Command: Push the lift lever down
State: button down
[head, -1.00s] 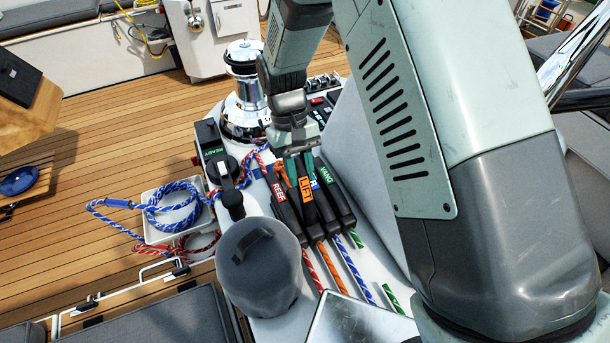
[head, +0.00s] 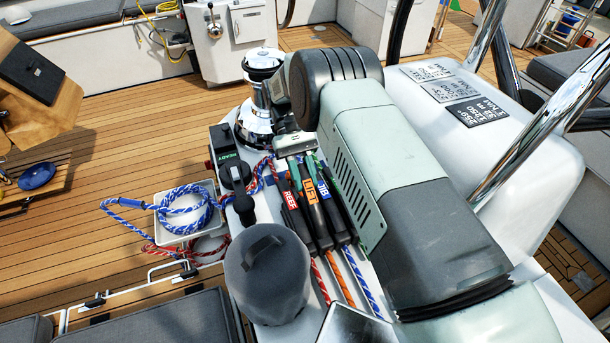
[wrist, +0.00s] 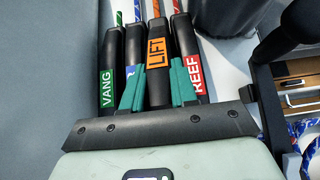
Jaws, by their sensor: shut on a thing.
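The lift lever (head: 318,212) is a black lever with an orange LIFT label, in the row of clutch levers between the reef and jib levers. My gripper (head: 303,165) is shut on the lever, one finger at each side, and also shows at the bottom of the wrist view (wrist: 156,93). The lever runs nearly in line with its neighbours. I cannot tell whether it is fully down. The lever's near end is hidden by my gripper in the wrist view.
The reef lever (head: 293,210) and jib lever (head: 335,206) stand close on either side. The vang lever (wrist: 108,85) shows in the wrist view. A chrome winch (head: 257,105), a grey covered winch (head: 268,275) and a rope tray (head: 178,238) are nearby.

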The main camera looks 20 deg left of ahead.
jog(key=shift+f, duration=0.1)
dwell(0.3)
jog(key=c, duration=1)
grip_release()
jog(key=shift+o, duration=0.2)
notch_tip(320, 180, up, 10)
jog(key=shift+r, duration=0.1)
